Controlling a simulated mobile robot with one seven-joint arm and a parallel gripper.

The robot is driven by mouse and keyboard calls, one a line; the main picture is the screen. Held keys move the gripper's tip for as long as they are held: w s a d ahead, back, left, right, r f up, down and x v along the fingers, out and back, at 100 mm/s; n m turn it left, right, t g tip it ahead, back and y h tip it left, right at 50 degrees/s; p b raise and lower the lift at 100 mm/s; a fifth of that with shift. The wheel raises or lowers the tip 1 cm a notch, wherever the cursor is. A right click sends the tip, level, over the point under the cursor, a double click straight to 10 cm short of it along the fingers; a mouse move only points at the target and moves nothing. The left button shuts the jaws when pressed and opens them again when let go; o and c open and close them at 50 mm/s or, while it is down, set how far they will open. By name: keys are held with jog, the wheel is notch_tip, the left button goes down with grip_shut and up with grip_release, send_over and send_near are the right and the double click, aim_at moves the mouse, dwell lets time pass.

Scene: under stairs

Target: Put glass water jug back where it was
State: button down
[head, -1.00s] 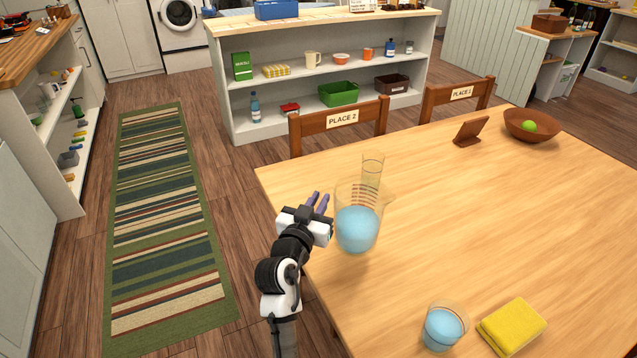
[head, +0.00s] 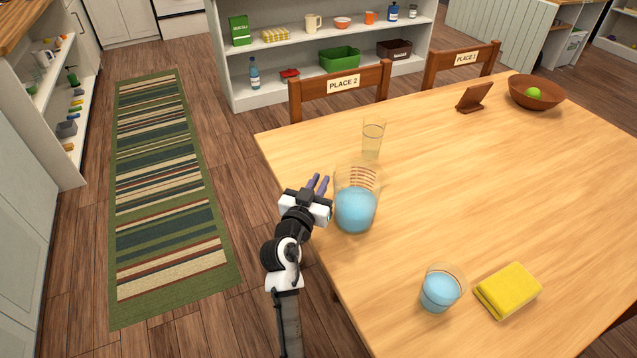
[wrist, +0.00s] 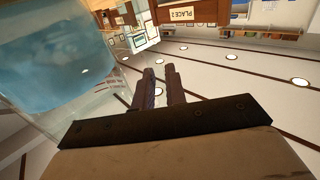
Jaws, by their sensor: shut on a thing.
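The glass water jug (head: 355,210) is clear, holds blue water and looks upright. It is over the near left part of the wooden table, and I cannot tell whether its base touches the top. My gripper (head: 318,185) is at the jug's left side, shut on it; the exact grip is hard to see through the clear glass. In the wrist view the jug (wrist: 55,60) fills the upper left, beside the close-set fingers (wrist: 163,85).
A tall clear glass (head: 372,140) stands just behind the jug. A glass of blue water (head: 440,290) and a yellow sponge (head: 508,290) are at the front. A brown stand (head: 474,97) and a bowl (head: 537,92) are at the back right. The table's middle (head: 450,190) is clear.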

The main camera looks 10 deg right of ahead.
jog(key=c, duration=1.4)
grip_release()
jog(key=shift+c, duration=0.2)
jog(key=shift+r, duration=0.15)
jog(key=b+v, duration=0.4)
jog(key=v, duration=0.8)
jog(key=shift+r, duration=0.1)
